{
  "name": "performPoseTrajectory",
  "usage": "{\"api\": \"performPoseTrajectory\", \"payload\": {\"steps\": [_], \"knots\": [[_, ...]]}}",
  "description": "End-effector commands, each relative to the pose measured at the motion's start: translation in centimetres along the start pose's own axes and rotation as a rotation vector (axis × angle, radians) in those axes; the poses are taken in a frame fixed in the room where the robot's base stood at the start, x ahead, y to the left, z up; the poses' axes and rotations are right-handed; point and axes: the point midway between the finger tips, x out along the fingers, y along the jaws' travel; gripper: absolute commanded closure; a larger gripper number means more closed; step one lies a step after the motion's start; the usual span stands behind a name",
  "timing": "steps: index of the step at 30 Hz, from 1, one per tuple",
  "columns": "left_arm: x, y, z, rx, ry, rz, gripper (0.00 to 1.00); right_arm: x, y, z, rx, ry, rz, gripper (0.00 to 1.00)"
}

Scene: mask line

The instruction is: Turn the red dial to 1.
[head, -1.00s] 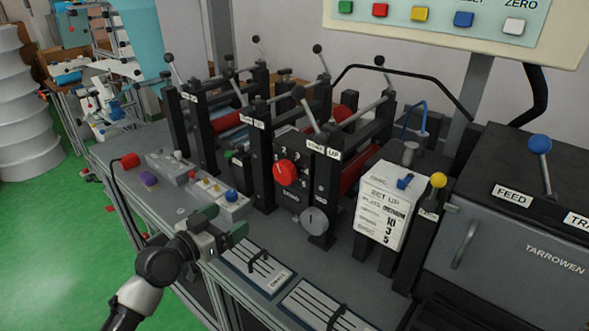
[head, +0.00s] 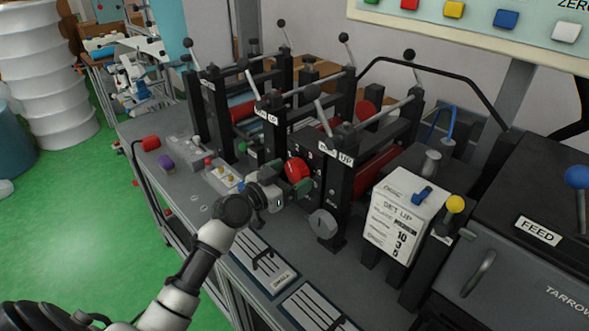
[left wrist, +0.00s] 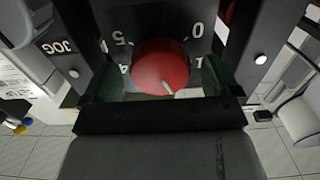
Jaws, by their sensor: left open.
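The red dial (head: 298,170) sits on the black front panel of the press on the bench. In the left wrist view the dial (left wrist: 160,62) shows large, with 5, 0, 1 and 4 printed around it. Its white mark points to the lower right of that picture, beyond the 1; the digits there are hidden by my gripper. My left gripper (head: 284,186) is open in front of the dial. In the left wrist view its fingers (left wrist: 160,80) stand on either side of the dial; I cannot tell whether they touch it. My right gripper is not in view.
A grey knob (head: 323,224) sits below and right of the dial. A switch box (head: 222,180) stands left of my gripper. A white set-up card (head: 397,220) stands to the right. Black posts and levers flank the dial. Flat plates (head: 265,265) lie on the bench front.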

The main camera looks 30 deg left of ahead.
Motion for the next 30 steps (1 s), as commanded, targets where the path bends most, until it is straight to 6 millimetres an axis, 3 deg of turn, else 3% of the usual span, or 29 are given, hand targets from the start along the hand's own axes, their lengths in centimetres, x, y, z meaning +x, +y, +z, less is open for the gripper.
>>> {"api": "performPoseTrajectory", "payload": {"steps": [5,14,23,30], "knots": [[1.33,0.03,-0.01,-0.001,0.0,0.0,0.09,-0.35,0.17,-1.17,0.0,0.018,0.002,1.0],[1.47,0.05,0.06,0.001,-0.001,0.001,0.11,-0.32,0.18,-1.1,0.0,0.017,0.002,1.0],[1.45,0.04,0.05,0.0,-0.001,0.001,0.57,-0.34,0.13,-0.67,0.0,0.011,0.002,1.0],[1.44,0.04,0.06,-0.016,-0.001,0.0,0.59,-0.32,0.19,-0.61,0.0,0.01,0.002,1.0]]}}
